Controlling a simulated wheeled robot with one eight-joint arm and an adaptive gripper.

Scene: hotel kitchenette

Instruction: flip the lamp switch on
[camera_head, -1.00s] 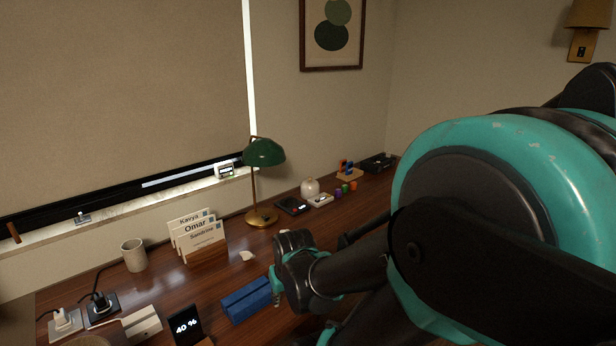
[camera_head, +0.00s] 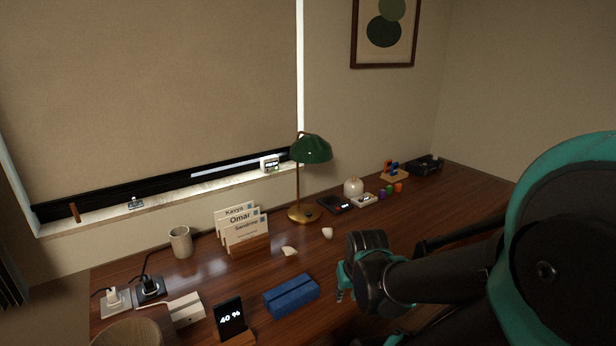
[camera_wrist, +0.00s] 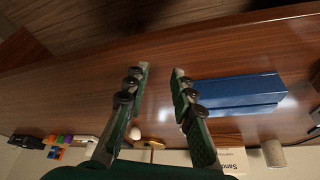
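The desk lamp has a green shade (camera_head: 311,149), a thin brass stem and a round brass base (camera_head: 303,214). It stands upright at the back of the desk, near the window sill. I cannot make out its switch or the switch's position. My gripper (camera_head: 342,292) is in front of the lamp and to its right, apart from it, beside the blue box. In the wrist view my gripper (camera_wrist: 160,70) has its two fingers spread with nothing between them. A brass piece, probably the lamp base (camera_wrist: 152,143), shows beyond the fingers there, partly hidden.
The blue box (camera_head: 291,296) lies left of my gripper. White pebble-like pieces (camera_head: 327,233) lie before the lamp. Name cards (camera_head: 242,228), a mug (camera_head: 181,242) and a 40 % display (camera_head: 229,318) stand left. A white round pot (camera_head: 353,187) and small coloured blocks are right of the lamp.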

